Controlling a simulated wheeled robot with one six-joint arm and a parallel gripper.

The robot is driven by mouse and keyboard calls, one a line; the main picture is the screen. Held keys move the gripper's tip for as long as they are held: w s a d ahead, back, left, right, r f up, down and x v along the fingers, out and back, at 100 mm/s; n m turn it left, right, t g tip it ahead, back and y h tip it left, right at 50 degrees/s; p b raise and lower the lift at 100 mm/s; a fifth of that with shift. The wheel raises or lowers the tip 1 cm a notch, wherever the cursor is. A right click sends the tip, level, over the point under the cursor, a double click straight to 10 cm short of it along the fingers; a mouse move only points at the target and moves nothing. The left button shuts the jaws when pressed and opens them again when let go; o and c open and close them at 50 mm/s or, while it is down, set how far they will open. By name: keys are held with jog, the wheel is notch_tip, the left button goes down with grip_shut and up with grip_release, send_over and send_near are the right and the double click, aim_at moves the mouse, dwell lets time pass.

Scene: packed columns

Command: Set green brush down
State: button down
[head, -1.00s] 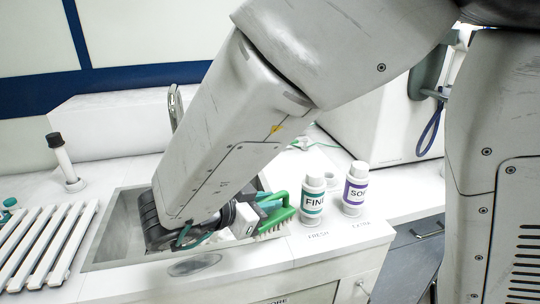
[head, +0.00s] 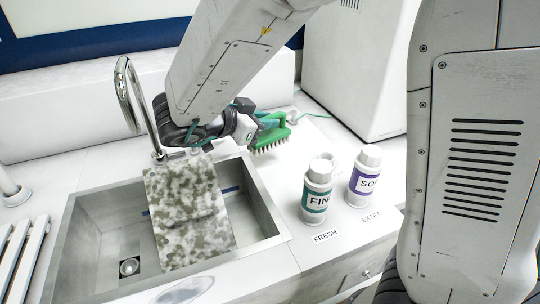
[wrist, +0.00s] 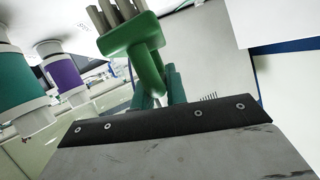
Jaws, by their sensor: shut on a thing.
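The green brush (head: 270,134) is held in my gripper (head: 256,126), above the white counter just behind and right of the sink. Its pale bristles point down in the head view. In the wrist view the green brush (wrist: 140,46) stands out beyond the dark edge of my gripper, with its bristles toward the top of the picture. The fingertips are mostly hidden by the brush and the gripper body. I cannot tell whether the bristles touch the counter.
The steel sink (head: 262,212) holds a mottled grey-green board (head: 190,215). A teal-labelled bottle (head: 316,190) and a purple-labelled bottle (head: 363,178) stand right of it, near FRESH and EXTRA labels. A faucet (head: 136,100) rises behind the sink. A large white box (head: 355,65) stands behind.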

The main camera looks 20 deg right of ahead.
jog(key=w+d+r, duration=0.2)
jog(key=w+d, duration=0.1)
jog(key=w, duration=0.1)
jog(key=shift+n+t+y, duration=0.5)
jog(key=shift+n+t, duration=0.3)
jog(key=shift+w+a+f, duration=0.15)
jog(key=shift+f, duration=1.45)
jog(key=shift+w+a+f, duration=0.15)
jog(key=shift+f, duration=1.4)
jog(key=shift+w+a+f, duration=0.15)
jog(key=shift+f, duration=1.45)
jog(key=shift+f, duration=0.15)
jog(key=c, duration=1.4)
grip_release()
